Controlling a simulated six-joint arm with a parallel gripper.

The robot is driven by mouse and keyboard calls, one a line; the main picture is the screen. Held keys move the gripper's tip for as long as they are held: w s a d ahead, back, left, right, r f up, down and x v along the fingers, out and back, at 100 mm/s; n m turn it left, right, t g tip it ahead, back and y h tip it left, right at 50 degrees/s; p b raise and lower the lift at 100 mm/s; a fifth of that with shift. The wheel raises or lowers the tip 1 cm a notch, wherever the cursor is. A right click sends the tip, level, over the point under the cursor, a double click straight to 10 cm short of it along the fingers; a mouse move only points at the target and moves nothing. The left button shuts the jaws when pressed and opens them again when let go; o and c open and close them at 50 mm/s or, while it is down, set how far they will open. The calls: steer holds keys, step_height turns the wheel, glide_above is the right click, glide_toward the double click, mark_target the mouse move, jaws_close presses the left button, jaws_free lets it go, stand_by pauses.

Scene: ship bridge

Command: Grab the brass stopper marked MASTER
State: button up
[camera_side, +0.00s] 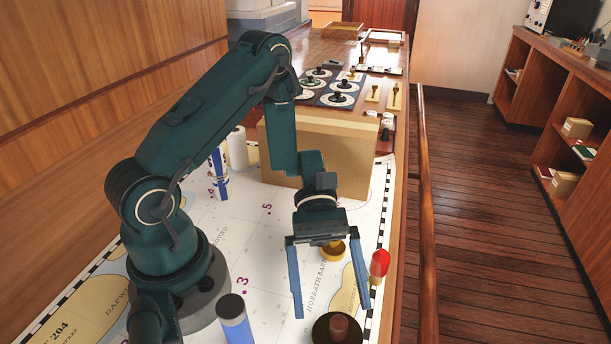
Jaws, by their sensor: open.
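A small brass-yellow stopper-like piece (333,252) stands on the chart, partly hidden behind my gripper. No MASTER marking is legible on it, so I cannot tell whether it is the named stopper. My gripper (330,312) points down with its two blue fingers spread wide. The brass piece shows between the fingers, near their upper part in the picture. Nothing is held. I cannot tell how high the fingertips are above the chart.
A dark round piece with a reddish-brown knob (338,328) sits close by the fingertips. A red-topped object (379,264) stands to the right near the table edge. A blue-and-grey cylinder (235,318) is at front left. A tan box-like block (325,160) stands behind my gripper.

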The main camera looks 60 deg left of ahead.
mark_target(336, 330)
steer(key=shift+x, duration=2.5)
steer(key=c, duration=1.2)
